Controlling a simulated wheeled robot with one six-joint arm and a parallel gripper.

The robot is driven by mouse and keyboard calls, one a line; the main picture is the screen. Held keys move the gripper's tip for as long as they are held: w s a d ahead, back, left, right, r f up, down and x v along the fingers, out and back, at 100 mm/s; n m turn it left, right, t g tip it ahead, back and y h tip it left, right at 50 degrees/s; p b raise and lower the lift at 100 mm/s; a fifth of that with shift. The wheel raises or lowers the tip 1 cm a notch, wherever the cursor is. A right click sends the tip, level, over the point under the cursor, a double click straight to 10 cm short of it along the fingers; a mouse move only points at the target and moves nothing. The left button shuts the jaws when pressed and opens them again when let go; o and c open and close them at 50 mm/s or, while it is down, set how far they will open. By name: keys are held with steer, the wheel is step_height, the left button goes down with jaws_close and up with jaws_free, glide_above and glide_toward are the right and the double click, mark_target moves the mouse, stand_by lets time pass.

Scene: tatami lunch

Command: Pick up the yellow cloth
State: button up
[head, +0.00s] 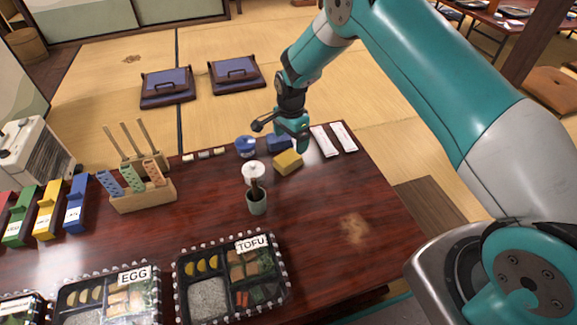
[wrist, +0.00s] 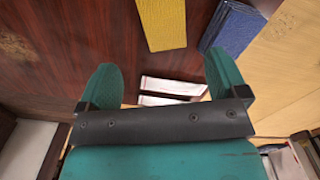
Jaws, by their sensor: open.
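The yellow cloth (head: 288,161) is a small folded block lying on the dark red table, near its far edge. It also shows at the top of the wrist view (wrist: 162,22), beyond my fingertips and partly cut off by the frame. My gripper (head: 285,124) is above the far edge of the table, just behind the yellow cloth and apart from it. In the wrist view my gripper (wrist: 160,80) is open, with nothing between its two green fingers. A blue cloth (head: 279,143) lies close behind the yellow one, and it shows right of it in the wrist view (wrist: 233,27).
Two white packets (head: 333,140) lie to the right of the cloths. A white lidded pot (head: 254,172), a blue round item (head: 245,146) and a small cup (head: 257,200) stand to the left. Lunch boxes (head: 231,277) line the near edge. The table's right part is clear.

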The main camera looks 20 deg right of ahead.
mark_target(290, 157)
steer(key=f+b, duration=0.1)
steer(key=f, duration=0.3)
steer(key=f+b, duration=0.2)
steer(key=f, duration=0.3)
steer(key=shift+w+a+b, duration=0.1)
steer(key=shift+w+b, duration=0.1)
steer(key=shift+b, duration=0.1)
steer(key=shift+r, duration=0.1)
steer(key=c, duration=1.1)
steer(key=shift+o, duration=0.2)
steer(key=shift+r, duration=0.1)
step_height(290, 157, up, 20)
steer(key=p, duration=0.6)
steer(key=shift+p, duration=0.35)
